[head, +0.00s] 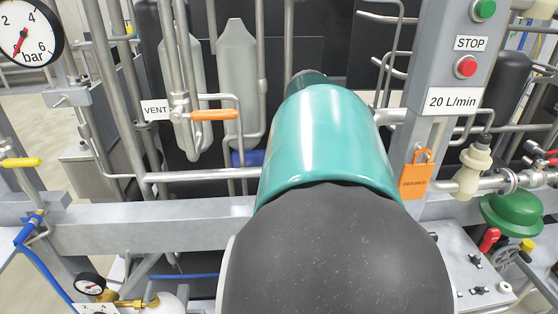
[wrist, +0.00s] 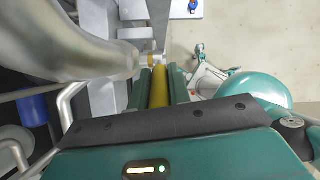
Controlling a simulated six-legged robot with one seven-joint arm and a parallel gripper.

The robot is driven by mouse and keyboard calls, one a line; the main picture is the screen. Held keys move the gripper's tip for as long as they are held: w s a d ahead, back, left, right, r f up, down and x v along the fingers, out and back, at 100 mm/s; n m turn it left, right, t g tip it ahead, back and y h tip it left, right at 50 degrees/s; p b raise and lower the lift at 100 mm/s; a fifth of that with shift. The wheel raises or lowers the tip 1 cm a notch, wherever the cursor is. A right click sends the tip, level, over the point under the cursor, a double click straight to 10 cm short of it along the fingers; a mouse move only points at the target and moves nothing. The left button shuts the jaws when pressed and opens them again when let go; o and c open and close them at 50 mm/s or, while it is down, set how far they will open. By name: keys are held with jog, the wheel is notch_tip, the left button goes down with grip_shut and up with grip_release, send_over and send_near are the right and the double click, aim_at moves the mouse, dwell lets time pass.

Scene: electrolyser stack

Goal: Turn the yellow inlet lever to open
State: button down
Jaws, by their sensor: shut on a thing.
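In the wrist view my gripper (wrist: 161,72) has its two green fingers on either side of a yellow lever (wrist: 159,92), shut on it. The lever lies lengthwise between the fingers and points away toward a small pale fitting at its far end. In the head view my teal and dark arm fills the middle and hides my gripper and the held lever. Another yellow lever (head: 22,162) shows at the far left of the head view, with nothing touching it.
An orange lever (head: 213,115) sits by the VENT label (head: 155,110). A STOP box (head: 464,65) and an orange DRAINED tag (head: 415,180) are right of my arm. A green domed part (head: 513,214) and red lever (head: 489,240) are lower right. A thick pipe (wrist: 75,60) runs close left of my gripper.

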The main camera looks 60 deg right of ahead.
jog(key=shift+s+d+r+t+y, duration=0.15)
jog(key=shift+t+y, duration=0.15)
jog(key=shift+t, duration=0.1)
jog(key=c, duration=1.3)
grip_release()
jog(key=shift+r, duration=0.1)
jog(key=v, duration=1.3)
jog(key=shift+r, duration=0.25)
